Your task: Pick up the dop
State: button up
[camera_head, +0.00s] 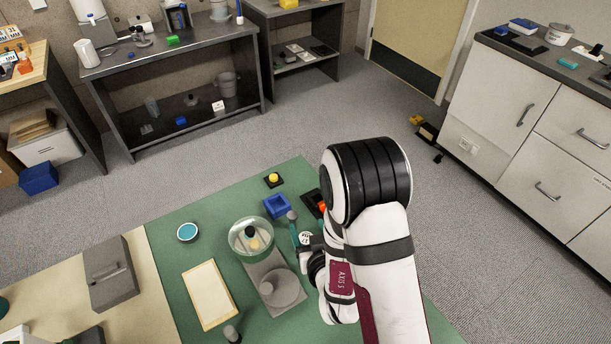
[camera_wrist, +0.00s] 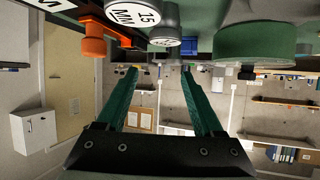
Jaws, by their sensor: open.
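My gripper (camera_head: 299,232) is over the green mat in the head view. In the wrist view its two green fingers (camera_wrist: 160,73) stand wide apart with nothing between them. A grey cylinder (camera_wrist: 165,24) is near the top of the wrist view, beyond the fingertips and apart from them. Beside it is a white round label reading 15 MM (camera_wrist: 131,13). A small grey rounded piece (camera_head: 291,214) shows by the fingers in the head view. I cannot tell for certain which piece is the dop; my arm hides part of this area.
An orange piece (camera_wrist: 94,40) is close by the left finger. A clear bowl (camera_head: 236,240), a grey machine base with a disc (camera_head: 268,275), a blue tray (camera_head: 277,205), a tan tray (camera_head: 208,295) and a teal round dish (camera_head: 187,232) stand on the green mat (camera_head: 165,245).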

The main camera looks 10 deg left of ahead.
aim_at(294, 219)
jog(key=shift+s+a+f+n+y, duration=0.3)
jog(key=shift+s+a+n+y, duration=0.1)
jog(key=shift+a+n, duration=0.15)
jog(key=shift+w+a+f, duration=0.1)
jog(key=shift+a+f, duration=0.05)
jog(key=shift+a, duration=0.25)
jog(key=x, duration=0.7)
grip_shut()
